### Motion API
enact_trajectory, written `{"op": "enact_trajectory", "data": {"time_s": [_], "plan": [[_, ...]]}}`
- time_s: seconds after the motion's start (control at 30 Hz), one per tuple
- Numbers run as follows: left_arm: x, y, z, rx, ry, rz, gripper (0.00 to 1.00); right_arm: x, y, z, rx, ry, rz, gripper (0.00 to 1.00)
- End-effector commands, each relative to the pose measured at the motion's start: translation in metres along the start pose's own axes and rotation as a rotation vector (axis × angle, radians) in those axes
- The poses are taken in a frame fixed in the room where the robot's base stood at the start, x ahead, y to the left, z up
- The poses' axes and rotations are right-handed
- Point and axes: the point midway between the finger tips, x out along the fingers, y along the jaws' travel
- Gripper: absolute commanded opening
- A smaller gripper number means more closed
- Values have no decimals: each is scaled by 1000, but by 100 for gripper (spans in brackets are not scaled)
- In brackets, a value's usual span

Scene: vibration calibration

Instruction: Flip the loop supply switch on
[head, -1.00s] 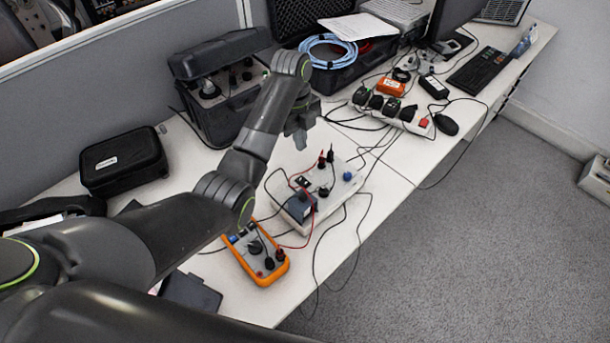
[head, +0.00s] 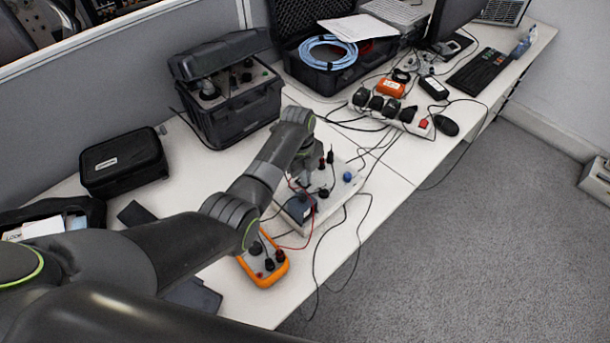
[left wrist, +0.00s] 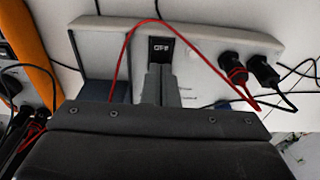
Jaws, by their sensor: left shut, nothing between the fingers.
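The loop supply is a white box (head: 328,200) on the bench, with black and red plugs, a blue knob and a dark meter block. Its switch (left wrist: 160,46) is a small black rocker with white lettering that looks like "OFF" in the left wrist view. My left gripper (head: 302,180) is over the box's far left part in the head view and hides the switch there. In the left wrist view its shut, empty fingertips (left wrist: 160,72) point at the switch, just below it in the picture. Whether they touch it I cannot tell. My right gripper is not in view.
An orange multimeter (head: 266,268) lies left of the box, partly behind my arm. A red lead (left wrist: 122,62) loops beside the fingers. A black case (head: 122,162), an open instrument case (head: 240,108) and a power strip (head: 412,124) stand around. Loose cables cross the bench.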

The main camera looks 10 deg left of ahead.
Motion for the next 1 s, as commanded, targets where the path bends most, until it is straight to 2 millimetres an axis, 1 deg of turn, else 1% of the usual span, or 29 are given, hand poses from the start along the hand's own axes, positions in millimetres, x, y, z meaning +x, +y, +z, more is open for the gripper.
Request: {"op": "enact_trajectory", "data": {"time_s": [0.2,0.3,0.57,1.0], "plan": [[0,0,0,0,0,0,0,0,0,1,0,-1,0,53],[4,0,-2,0,2,2,0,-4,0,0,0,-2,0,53],[5,0,-1,0,1,1,0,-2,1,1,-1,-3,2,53],[-1,0,15,0,-1,1,0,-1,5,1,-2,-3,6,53]]}}
